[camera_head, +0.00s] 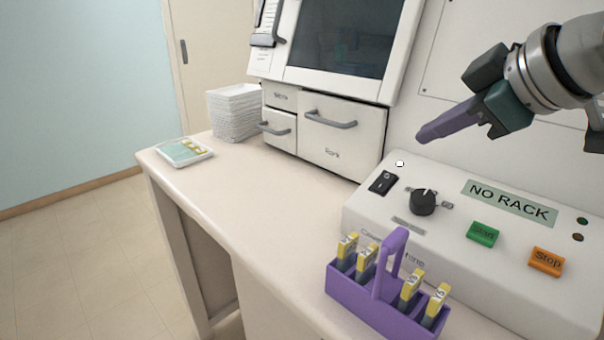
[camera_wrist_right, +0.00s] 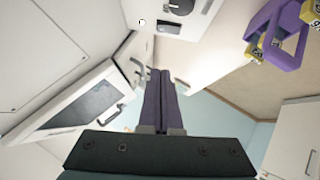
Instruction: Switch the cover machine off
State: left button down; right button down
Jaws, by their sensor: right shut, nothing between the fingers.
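The cover machine (camera_head: 450,235) is a white box at the right of the head view, with a black rocker switch (camera_head: 383,182), a black knob (camera_head: 423,202), a green Start button (camera_head: 483,234) and an orange Stop button (camera_head: 546,261). Its display (camera_head: 510,203) reads "NO RACK". My right gripper (camera_head: 424,135) is shut and empty, its purple fingers above and behind the switch, apart from it. In the right wrist view the shut fingers (camera_wrist_right: 168,88) show, with the rocker switch (camera_wrist_right: 169,27) near the top edge. My left gripper is not in view.
A purple rack (camera_head: 375,300) with several yellow-topped slides stands before the machine. A larger white machine (camera_head: 330,125) with a dark screen and drawers stands behind. A stack of white trays (camera_head: 235,112) and a small slide tray (camera_head: 184,152) are at the left. The middle counter is clear.

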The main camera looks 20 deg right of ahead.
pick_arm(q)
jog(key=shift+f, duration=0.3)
pick_arm(e)
jog(key=shift+s, duration=0.1)
send_over(383, 174)
jog(key=s+a, duration=0.2)
jog(key=s, duration=0.2)
jog(key=f, duration=0.6)
jog(key=shift+w+f+b, duration=0.15)
jog(key=shift+w+b, duration=0.1)
jog(key=shift+b, duration=0.05)
jog(key=shift+w+d+f, duration=0.1)
jog(key=shift+d+f, duration=0.2)
jog(key=shift+f, duration=0.3)
jog(key=shift+w+d+f, duration=0.1)
jog(key=shift+d+f, duration=0.15)
jog(key=shift+f, duration=0.35)
jog(key=shift+d+f, duration=0.3)
jog(key=shift+f, duration=0.25)
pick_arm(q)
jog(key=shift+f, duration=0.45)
pick_arm(e)
jog(key=shift+w+d+f, duration=0.1)
